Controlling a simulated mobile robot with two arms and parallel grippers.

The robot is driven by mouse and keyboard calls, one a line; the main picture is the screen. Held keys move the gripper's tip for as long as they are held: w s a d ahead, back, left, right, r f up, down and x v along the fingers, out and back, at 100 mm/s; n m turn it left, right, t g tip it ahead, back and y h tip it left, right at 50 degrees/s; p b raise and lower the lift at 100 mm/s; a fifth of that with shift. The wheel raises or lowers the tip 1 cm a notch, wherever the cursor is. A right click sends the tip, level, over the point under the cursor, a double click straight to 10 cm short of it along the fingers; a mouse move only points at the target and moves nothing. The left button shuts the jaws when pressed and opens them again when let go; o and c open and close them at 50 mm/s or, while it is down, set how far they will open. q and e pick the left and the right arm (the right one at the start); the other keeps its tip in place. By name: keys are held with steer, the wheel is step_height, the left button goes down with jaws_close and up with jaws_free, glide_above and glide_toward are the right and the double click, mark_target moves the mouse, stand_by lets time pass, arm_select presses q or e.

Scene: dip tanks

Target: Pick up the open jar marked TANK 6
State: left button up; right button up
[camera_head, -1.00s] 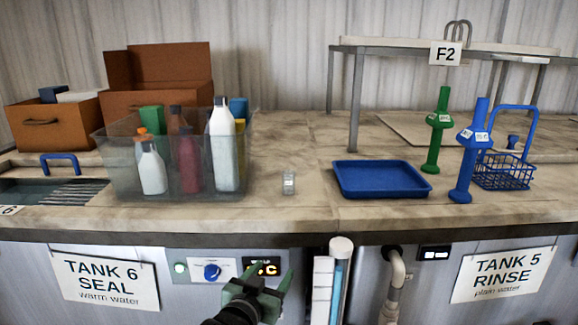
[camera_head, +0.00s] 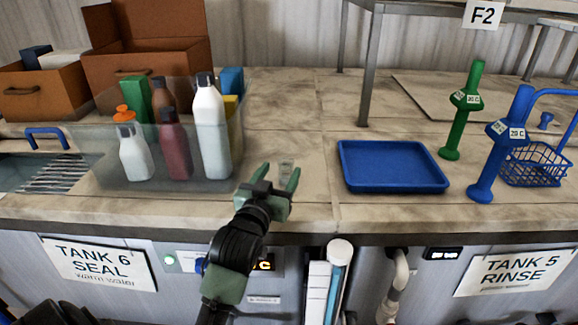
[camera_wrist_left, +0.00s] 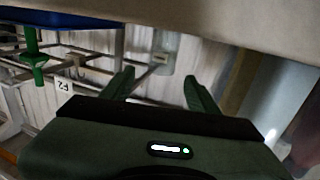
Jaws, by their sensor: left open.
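A small clear jar (camera_head: 286,168) stands on the counter between the clear tub and the blue tray. Its marking is too small to read. My left gripper (camera_head: 279,173) is open, in front of the jar over the counter's front part, with its fingers pointing toward it. The fingertips overlap the jar's lower part in the head view; I cannot tell whether they touch it. In the left wrist view the see-through jar (camera_wrist_left: 162,60) shows between and beyond the two green fingers of the open gripper (camera_wrist_left: 159,76). My right gripper is not in view.
The clear tub of bottles (camera_head: 95,150) stands close to the left, and the blue tray (camera_head: 392,180) lies to the right. Green (camera_head: 458,130) and blue (camera_head: 483,180) handled tools and a blue wire basket (camera_head: 535,170) stand farther right. Open counter lies behind the jar.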

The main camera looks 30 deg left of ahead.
mark_target(283, 167)
arm_select(q)
steer(key=shift+w+a+r+p, duration=0.2)
steer(key=shift+w+p, duration=0.15)
steer(key=shift+w, duration=0.35)
steer(key=x, duration=0.1)
steer(key=p+x, duration=0.1)
steer(key=x, duration=0.2)
steer(key=shift+w+a+f, duration=0.15)
steer(key=shift+w+f, duration=0.1)
steer(key=shift+f, duration=0.1)
steer(key=shift+s, duration=0.1)
jaws_close()
